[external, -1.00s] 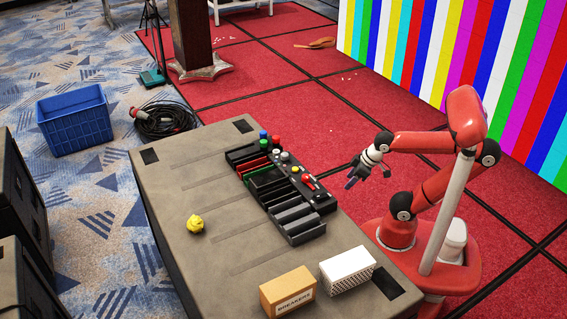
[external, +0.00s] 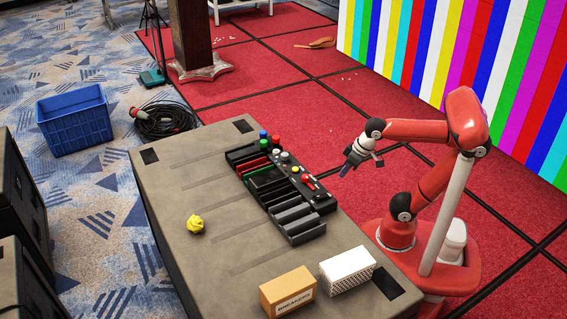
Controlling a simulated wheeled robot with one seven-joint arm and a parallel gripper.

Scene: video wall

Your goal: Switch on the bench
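The bench (external: 180,172) is a grey-topped case. A black control strip (external: 322,199) runs along its right part, with several coloured knobs or buttons, including a red one (external: 307,179) and a yellow one (external: 295,169). Left of the strip are dark, red and green blocks or slots (external: 268,180). My gripper (external: 347,170) hangs above and to the right of the strip, apart from it, pointing down and left. It looks empty, but its finger gap is too small to judge. Which control is the bench's switch cannot be told.
A box marked "BREAKERS" (external: 287,292) and a white perforated box (external: 347,269) stand at the bench's near end. A blue crate (external: 75,120) and coiled cable (external: 165,120) are on the floor.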

